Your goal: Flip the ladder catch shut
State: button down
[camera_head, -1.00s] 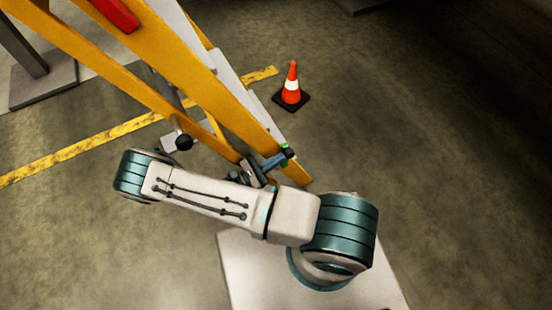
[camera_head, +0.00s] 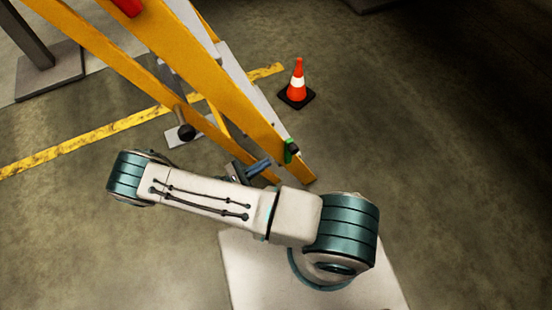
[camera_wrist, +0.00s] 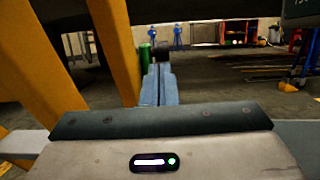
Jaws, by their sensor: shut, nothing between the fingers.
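The yellow ladder (camera_head: 215,85) slants across the upper left of the head view. The catch, a small green piece (camera_head: 288,152) with a black part (camera_head: 294,146), sits low on its near rail. My gripper (camera_head: 266,163) is shut and empty, a short gap to the left of the catch. In the wrist view, the blue-grey fingers (camera_wrist: 161,80) lie together and point forward. The catch's green piece (camera_wrist: 146,57) and black part (camera_wrist: 163,55) show just beyond the fingertips. I cannot tell whether the catch is fully shut.
An orange cone (camera_head: 297,82) stands on the floor beyond the ladder. A grey post base (camera_head: 48,72) is at the upper left. The floor at the right is clear.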

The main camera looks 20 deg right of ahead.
jog(key=v, duration=0.7)
jog(key=shift+a+r, duration=0.25)
jog(key=shift+a, duration=0.1)
jog(key=shift+s, duration=0.1)
